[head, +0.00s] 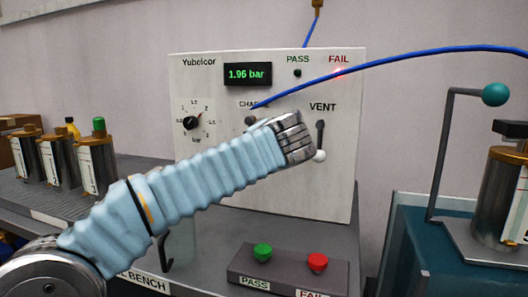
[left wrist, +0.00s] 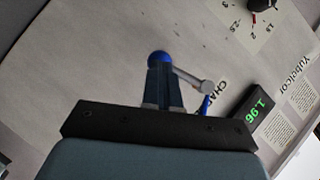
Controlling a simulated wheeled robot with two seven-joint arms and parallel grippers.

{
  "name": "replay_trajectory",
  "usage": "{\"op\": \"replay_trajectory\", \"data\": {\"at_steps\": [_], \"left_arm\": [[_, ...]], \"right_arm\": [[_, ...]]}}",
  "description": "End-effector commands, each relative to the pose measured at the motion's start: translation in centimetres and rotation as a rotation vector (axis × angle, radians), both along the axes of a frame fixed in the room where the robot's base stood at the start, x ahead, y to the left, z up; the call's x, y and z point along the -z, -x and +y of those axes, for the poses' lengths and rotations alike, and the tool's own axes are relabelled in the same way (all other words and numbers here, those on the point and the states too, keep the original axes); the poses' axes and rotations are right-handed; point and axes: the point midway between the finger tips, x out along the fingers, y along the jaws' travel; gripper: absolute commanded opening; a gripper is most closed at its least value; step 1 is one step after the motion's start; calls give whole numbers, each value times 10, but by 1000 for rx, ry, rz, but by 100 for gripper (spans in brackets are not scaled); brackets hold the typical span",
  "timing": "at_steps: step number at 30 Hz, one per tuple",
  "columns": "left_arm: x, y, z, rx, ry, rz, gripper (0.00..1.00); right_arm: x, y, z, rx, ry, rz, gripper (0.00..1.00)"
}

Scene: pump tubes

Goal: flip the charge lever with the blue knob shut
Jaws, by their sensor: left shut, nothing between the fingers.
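The charge lever shows in the left wrist view as a grey rod (left wrist: 190,78) running from its round pivot to a blue knob (left wrist: 158,57). It points down the panel, away from the display. In the head view its grey pivot (head: 250,119) shows under the partly covered CHARGE label, and my gripper and arm hide the knob. My left gripper (head: 303,140) is in front of the panel. Its fingers (left wrist: 163,72) are shut and empty, with their tips at the blue knob. I cannot tell whether they touch it. My right gripper is not in view.
The white panel (head: 344,190) has a display (head: 247,74) reading 1.96 bar, a lit red FAIL lamp (head: 338,71) and a VENT lever with a white knob (head: 319,156), pointing down. A blue hose (head: 420,54) crosses its front. Green (head: 262,251) and red (head: 317,262) buttons stand below.

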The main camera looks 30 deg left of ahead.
Motion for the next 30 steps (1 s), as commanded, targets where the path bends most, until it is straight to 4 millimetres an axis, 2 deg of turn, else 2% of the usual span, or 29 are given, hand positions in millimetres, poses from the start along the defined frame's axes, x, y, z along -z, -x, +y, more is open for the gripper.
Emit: {"op": "replay_trajectory", "data": {"at_steps": [8,18,30], "left_arm": [[-4,0,0,0,6,-1,0],[-18,0,0,0,8,-1,0],[-18,0,0,0,8,-1,0]], "right_arm": [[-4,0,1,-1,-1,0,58],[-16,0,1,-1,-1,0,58],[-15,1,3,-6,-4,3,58]]}}
